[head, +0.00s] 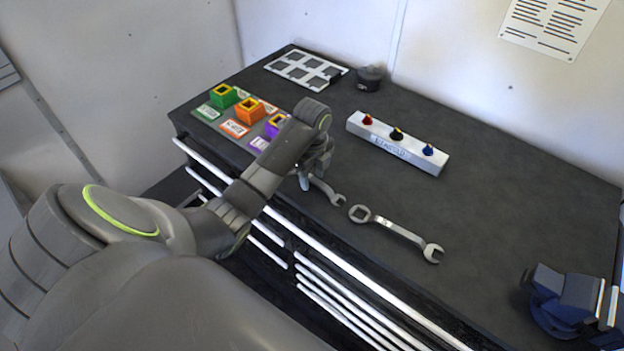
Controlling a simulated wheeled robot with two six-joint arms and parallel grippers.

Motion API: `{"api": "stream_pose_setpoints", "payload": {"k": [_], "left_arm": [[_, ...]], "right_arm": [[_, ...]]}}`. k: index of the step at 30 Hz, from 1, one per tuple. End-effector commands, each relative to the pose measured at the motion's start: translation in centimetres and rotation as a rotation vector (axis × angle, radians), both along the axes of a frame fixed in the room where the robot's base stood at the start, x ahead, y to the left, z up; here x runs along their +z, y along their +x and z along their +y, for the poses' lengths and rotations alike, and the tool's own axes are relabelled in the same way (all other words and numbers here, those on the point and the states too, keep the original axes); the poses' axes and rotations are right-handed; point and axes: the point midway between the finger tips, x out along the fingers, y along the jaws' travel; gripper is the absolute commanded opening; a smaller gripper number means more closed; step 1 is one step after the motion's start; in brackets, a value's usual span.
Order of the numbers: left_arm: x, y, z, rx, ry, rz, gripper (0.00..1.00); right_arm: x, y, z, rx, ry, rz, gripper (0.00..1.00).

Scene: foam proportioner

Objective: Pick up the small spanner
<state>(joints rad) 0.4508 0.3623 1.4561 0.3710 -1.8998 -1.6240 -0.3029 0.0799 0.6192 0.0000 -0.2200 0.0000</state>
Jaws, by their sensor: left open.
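The small spanner (329,191) lies on the dark bench top near its front edge. Its open jaw end shows at its right, and its left end is hidden behind my left gripper. My left gripper (305,184) is open, pointing down over the hidden end of this spanner. I cannot tell whether the fingers touch it. A larger spanner (397,231) lies to the right, with a ring end at the left and an open jaw at the right. My right gripper is not in view.
Green (223,96), orange (249,110) and purple (275,124) blocks stand on labelled cards at the left. A white block (398,146) with red, black and blue knobs lies behind the spanners. A blue vise (564,298) stands at the right. The middle right of the bench is clear.

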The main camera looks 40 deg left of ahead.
Motion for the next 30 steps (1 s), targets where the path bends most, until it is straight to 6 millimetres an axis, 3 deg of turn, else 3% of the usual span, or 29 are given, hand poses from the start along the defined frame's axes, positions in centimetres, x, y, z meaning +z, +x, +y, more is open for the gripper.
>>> {"api": "stream_pose_setpoints", "payload": {"k": [7, 17, 30], "left_arm": [[-0.06, -0.02, 0.00, 0.000, 0.000, 0.000, 0.42], [-0.04, -0.02, 0.01, 0.000, 0.000, 0.000, 0.00], [0.28, 0.05, 0.05, -0.001, 0.003, -0.002, 0.00]], "right_arm": [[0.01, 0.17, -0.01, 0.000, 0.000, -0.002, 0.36], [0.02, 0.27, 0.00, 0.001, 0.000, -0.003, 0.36], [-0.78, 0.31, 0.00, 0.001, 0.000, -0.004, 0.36]]}}
